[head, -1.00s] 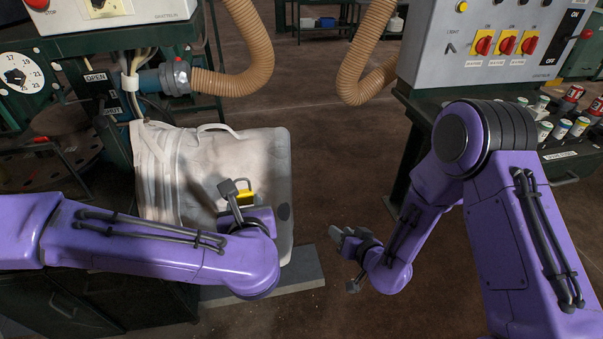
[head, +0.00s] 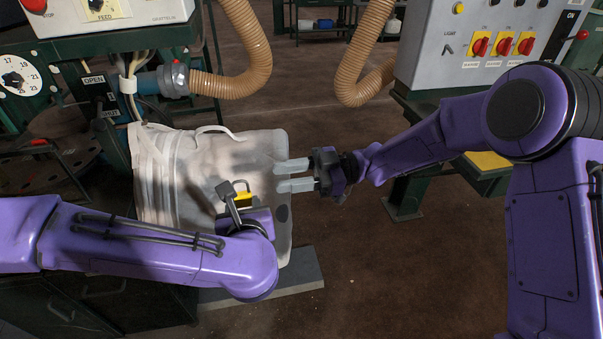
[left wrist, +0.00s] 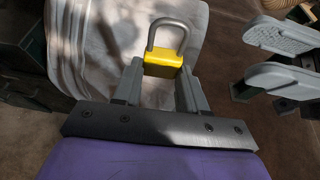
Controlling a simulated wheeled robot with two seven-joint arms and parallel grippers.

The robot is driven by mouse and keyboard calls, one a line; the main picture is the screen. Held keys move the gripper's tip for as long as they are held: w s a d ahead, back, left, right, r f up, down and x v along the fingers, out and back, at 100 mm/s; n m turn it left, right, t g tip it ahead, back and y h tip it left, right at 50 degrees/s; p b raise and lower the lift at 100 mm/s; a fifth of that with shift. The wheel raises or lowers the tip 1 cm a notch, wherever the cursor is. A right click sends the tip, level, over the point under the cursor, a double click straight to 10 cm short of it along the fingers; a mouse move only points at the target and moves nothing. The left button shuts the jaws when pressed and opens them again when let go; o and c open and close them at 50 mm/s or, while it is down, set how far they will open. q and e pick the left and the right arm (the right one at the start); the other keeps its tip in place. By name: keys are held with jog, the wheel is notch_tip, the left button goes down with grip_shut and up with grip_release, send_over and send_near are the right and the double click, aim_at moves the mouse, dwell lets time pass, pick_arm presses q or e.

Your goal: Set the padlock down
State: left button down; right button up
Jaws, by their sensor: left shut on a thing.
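A yellow padlock (head: 243,200) with a grey shackle shows in front of the white bulk bag (head: 180,165) in the head view. My left gripper (head: 236,192) is shut on the padlock. In the left wrist view the padlock (left wrist: 163,62) is pinched between both fingertips, shackle up, its shackle standing open on one side or not, which I cannot tell. My right gripper (head: 294,176) is open and empty, its two fingers pointing left at the bag's right edge. Its fingers also show in the left wrist view (left wrist: 283,58).
A grey slab (head: 300,278) lies on the floor below the bag. A green machine (head: 80,85) stands at the left and a switch cabinet (head: 480,60) at the right. Ribbed tan hoses (head: 368,60) hang behind. Brown floor between them is clear.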

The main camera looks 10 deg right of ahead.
aim_at(247, 183)
jog(key=a, duration=0.9)
jog(key=shift+w+a, duration=0.25)
jog(key=shift+a, duration=0.15)
grip_shut()
pick_arm(q)
jog(key=c, duration=0.5)
grip_release()
jog(key=shift+c, duration=0.2)
